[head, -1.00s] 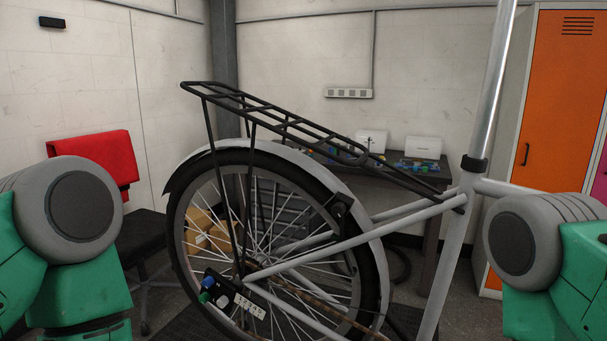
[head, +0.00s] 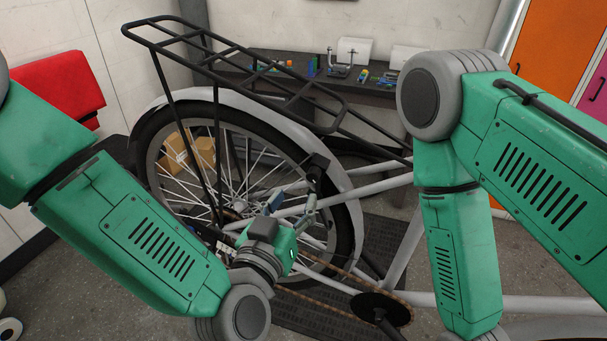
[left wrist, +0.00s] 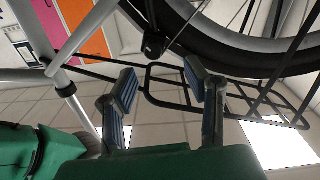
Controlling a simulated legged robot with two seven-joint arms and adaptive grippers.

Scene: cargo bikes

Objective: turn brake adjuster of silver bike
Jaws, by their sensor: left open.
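The silver bike (head: 402,250) stands in front of me, with its rear wheel, fender, black rack and chain showing in the head view. A small black part (head: 316,164) sits on the frame by the wheel; it also shows in the left wrist view (left wrist: 154,45). I cannot tell whether it is the brake adjuster. My left gripper (head: 291,204) is open and empty, in front of the lower part of the rear wheel. In the left wrist view its fingers (left wrist: 161,82) are apart, below the black part in the picture. My right arm reaches down at the right; its gripper is out of view.
A dark workbench (head: 383,98) with small coloured items stands against the back wall. A red chair (head: 58,87) is at the left. Cardboard boxes (head: 182,152) lie behind the wheel. The black rack (head: 240,72) overhangs the wheel.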

